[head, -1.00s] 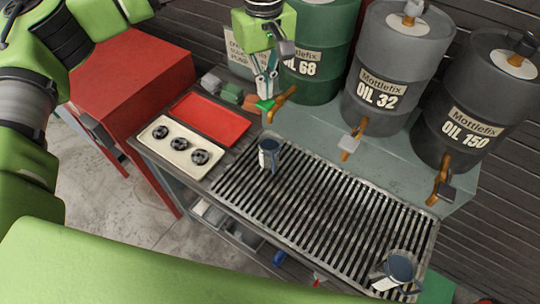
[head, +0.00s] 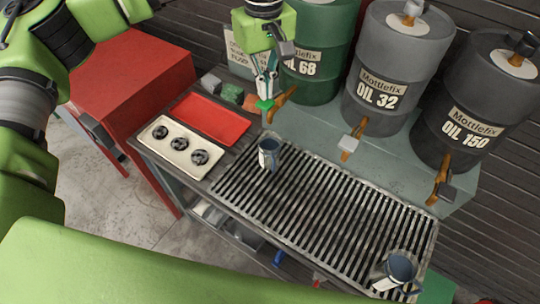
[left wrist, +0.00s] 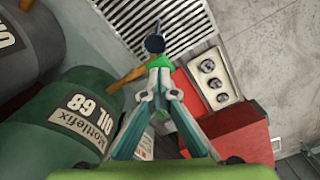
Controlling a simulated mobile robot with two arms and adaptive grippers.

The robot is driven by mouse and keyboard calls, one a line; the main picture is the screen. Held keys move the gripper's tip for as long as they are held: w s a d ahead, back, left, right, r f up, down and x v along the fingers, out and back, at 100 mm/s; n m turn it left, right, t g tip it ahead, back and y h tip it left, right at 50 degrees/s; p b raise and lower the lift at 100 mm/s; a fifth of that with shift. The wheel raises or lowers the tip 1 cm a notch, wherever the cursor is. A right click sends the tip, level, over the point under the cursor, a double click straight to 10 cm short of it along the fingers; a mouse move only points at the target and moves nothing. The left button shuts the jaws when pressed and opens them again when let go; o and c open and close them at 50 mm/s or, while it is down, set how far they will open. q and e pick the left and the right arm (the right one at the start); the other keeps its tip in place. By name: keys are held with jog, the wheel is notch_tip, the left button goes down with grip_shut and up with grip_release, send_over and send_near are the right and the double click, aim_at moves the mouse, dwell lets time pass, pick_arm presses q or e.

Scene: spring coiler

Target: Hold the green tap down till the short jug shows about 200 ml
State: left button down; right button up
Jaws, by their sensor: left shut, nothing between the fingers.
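The green tap (head: 264,105) sits on the brass spout of the green OIL 68 drum (head: 318,45). My left gripper (head: 266,92) points down at it, shut with nothing between its fingers, its tips at the green lever. In the left wrist view the tips (left wrist: 158,66) meet over the green lever, seemingly touching it. A blue-grey jug (head: 268,154) stands upright on the grate below this tap; its dark mouth (left wrist: 154,44) shows just beyond the tips. Its oil level and any stream are too small to read. My right gripper is out of view.
Another jug (head: 398,268) stands at the grate's near right corner. The OIL 32 drum (head: 392,60) and OIL 150 drum (head: 478,100) have their own taps. A red tray (head: 212,118) and a cream panel with three dark round parts (head: 158,160) lie left. The grate's middle (head: 325,205) is clear.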

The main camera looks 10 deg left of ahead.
aim_at(265, 102)
pick_arm(q)
jog(key=shift+f, duration=0.15)
jog(key=shift+s+f+b, duration=0.1)
jog(key=shift+f+b, duration=1.2)
jog(key=shift+f, duration=0.2)
jog(key=shift+r, duration=0.1)
dwell(6.2)
